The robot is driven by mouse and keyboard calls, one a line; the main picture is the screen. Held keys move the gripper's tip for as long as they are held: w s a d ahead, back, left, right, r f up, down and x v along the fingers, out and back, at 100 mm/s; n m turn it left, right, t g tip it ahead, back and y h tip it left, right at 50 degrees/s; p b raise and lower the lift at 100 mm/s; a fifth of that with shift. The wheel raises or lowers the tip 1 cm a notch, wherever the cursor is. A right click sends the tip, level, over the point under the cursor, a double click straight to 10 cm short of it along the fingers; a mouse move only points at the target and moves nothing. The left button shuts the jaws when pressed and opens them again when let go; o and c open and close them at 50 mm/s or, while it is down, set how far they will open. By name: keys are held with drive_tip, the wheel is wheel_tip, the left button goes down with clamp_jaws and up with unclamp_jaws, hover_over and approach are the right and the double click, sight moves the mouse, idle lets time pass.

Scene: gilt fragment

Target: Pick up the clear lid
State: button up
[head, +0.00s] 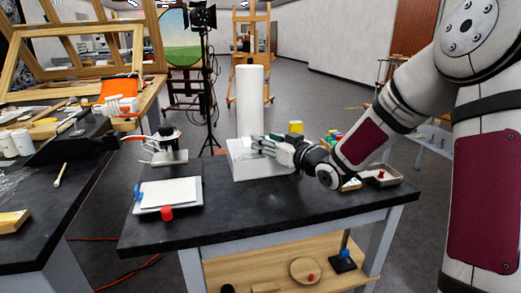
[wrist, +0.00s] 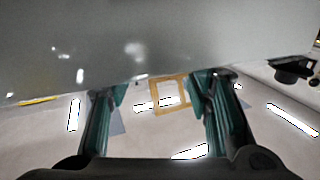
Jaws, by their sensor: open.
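My gripper (head: 262,144) is at the upper front of a pale grey-white box (head: 246,168) on the black table. Its teal fingers point left and overlap the box in the picture. In the wrist view my gripper (wrist: 160,95) has its two fingers wide apart, with nothing seen held between them. A smooth grey surface (wrist: 150,40) with bright reflections fills the top of that view, close beyond the fingertips. I cannot tell whether it is the clear lid or the box. No separate clear lid can be made out in the head view.
A tall white cylinder (head: 250,100) stands behind the box. A yellow block (head: 296,127) and a grey tray (head: 381,177) are to the right. A white pad (head: 168,194), a red cap (head: 166,213) and a small stand (head: 170,154) are left. The table's front middle is clear.

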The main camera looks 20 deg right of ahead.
drive_tip(key=shift+x, duration=1.5)
drive_tip(key=shift+a, duration=0.1)
drive_tip(key=shift+c, duration=0.2)
drive_tip(key=shift+f, duration=0.1)
clamp_jaws()
